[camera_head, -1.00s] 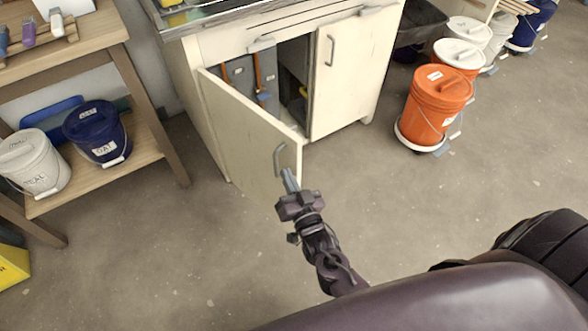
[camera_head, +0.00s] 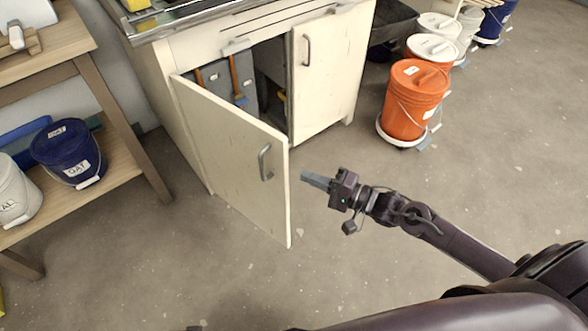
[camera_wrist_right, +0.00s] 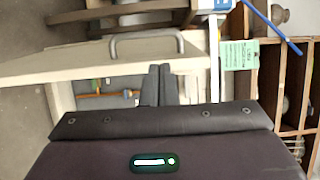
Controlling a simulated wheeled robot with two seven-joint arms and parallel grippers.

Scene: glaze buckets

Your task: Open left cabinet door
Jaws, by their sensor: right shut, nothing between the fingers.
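The cream left cabinet door (camera_head: 225,150) stands partly open, swung out from the cabinet (camera_head: 190,55). Its grey metal handle (camera_head: 265,163) is near the free edge, and it also shows in the right wrist view (camera_wrist_right: 147,37). My right gripper (camera_head: 312,180) is just right of the door's free edge, apart from the handle. Its two dark fingers (camera_wrist_right: 158,84) are together and hold nothing in the right wrist view. The right cabinet door (camera_head: 328,75) is shut. My left gripper is in neither view.
Inside the cabinet, orange-handled tools (camera_head: 236,80) hang against grey panels. An orange bucket (camera_head: 412,100) stands on a dolly to the right, with more buckets behind. A wooden shelf (camera_head: 125,165) with buckets stands at left. The floor (camera_head: 220,265) in front of the door is clear.

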